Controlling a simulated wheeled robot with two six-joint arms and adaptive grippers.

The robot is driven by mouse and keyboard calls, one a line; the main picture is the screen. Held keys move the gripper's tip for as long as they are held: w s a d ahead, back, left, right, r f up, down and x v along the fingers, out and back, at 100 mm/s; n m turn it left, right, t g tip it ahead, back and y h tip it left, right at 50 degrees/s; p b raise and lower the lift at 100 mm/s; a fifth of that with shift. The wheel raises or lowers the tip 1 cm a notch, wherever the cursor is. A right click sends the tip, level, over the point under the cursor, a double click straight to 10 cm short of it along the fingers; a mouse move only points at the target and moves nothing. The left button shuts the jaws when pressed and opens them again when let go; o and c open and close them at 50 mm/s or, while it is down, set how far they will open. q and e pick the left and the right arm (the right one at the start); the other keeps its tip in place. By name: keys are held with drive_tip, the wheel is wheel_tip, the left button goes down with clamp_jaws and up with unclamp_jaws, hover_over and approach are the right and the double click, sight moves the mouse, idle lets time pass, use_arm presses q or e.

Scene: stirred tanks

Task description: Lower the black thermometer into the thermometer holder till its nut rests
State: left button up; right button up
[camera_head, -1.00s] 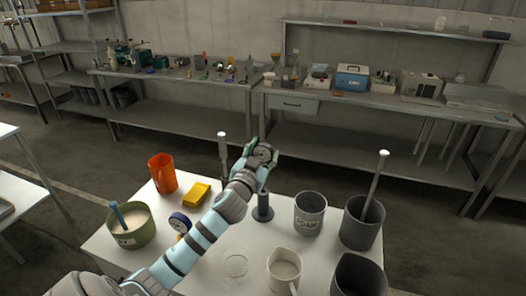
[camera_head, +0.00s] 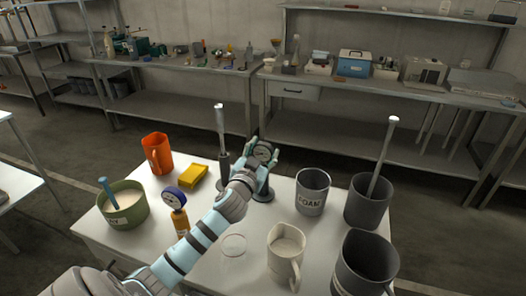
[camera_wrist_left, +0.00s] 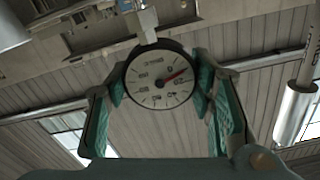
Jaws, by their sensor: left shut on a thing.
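My left gripper (camera_head: 262,157) is shut on the black thermometer (camera_head: 263,152), with its round dial between the fingers. In the left wrist view the dial (camera_wrist_left: 160,79) faces the camera, pale with a black rim and red needle, between the teal finger pads. A dark grey stand (camera_head: 265,196), apparently the thermometer holder, is directly below and behind the gripper. Only part of its base shows. The thermometer's stem and nut are hidden, so I cannot tell how far it is in or whether the nut touches. My right gripper is not in view.
A dark stand with a pale-topped rod (camera_head: 221,130) is close left of the gripper. A blue-rimmed dial (camera_head: 173,197), yellow sponge (camera_head: 193,176) and orange jug (camera_head: 157,153) are further left. A grey FOAM pot (camera_head: 312,191) and white jug (camera_head: 286,250) are to the right.

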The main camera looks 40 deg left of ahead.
use_arm(q)
drive_tip(key=shift+f, duration=0.45)
drive_tip(key=o, duration=1.3)
drive_tip(key=shift+r, duration=0.1)
drive_tip(key=shift+c, duration=0.2)
drive_tip(key=shift+s+d, duration=0.1)
drive_tip(key=shift+s, duration=0.15)
drive_tip(key=v, duration=0.7)
